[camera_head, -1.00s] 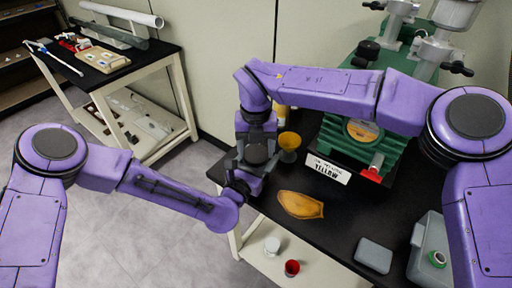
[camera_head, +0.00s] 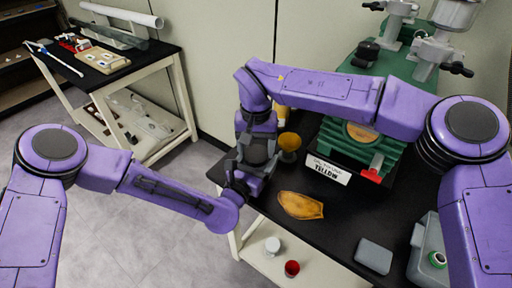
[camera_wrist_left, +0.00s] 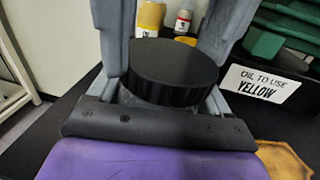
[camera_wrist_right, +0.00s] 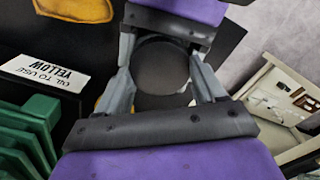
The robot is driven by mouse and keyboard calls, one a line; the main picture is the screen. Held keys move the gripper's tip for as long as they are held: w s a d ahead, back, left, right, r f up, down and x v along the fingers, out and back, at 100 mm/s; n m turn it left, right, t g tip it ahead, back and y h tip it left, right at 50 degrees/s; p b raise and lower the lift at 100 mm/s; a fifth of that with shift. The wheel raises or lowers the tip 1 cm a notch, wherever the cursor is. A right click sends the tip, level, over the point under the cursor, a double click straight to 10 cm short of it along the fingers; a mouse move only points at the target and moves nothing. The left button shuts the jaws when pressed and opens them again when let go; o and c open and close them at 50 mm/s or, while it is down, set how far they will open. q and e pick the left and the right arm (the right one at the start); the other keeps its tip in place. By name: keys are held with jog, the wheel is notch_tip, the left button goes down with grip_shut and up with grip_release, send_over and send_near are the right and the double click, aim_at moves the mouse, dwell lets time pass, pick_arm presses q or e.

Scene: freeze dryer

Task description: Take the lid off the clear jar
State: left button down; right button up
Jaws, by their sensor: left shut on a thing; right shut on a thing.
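The clear jar (camera_wrist_left: 128,97) shows only as a small glassy part under its black lid; most of it is hidden by my grippers. The round black lid (camera_wrist_left: 172,70), with a ridged edge, sits over the jar between my left fingers in the left wrist view. It also shows as a dark disc (camera_wrist_right: 160,66) between the fingers in the right wrist view. My left gripper (camera_head: 242,172) is shut on the jar from the near side. My right gripper (camera_head: 258,147) is shut on the lid from above. I cannot tell whether lid and jar are apart.
A sign reading "oil to use yellow" (camera_head: 328,169) stands before the green machine (camera_head: 378,150). A grey box (camera_head: 373,256) lies at the front right. Bare black tabletop lies between.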

jog(key=shift+n, duration=0.9)
jog(key=o, duration=1.2)
jog(key=shift+c, duration=0.2)
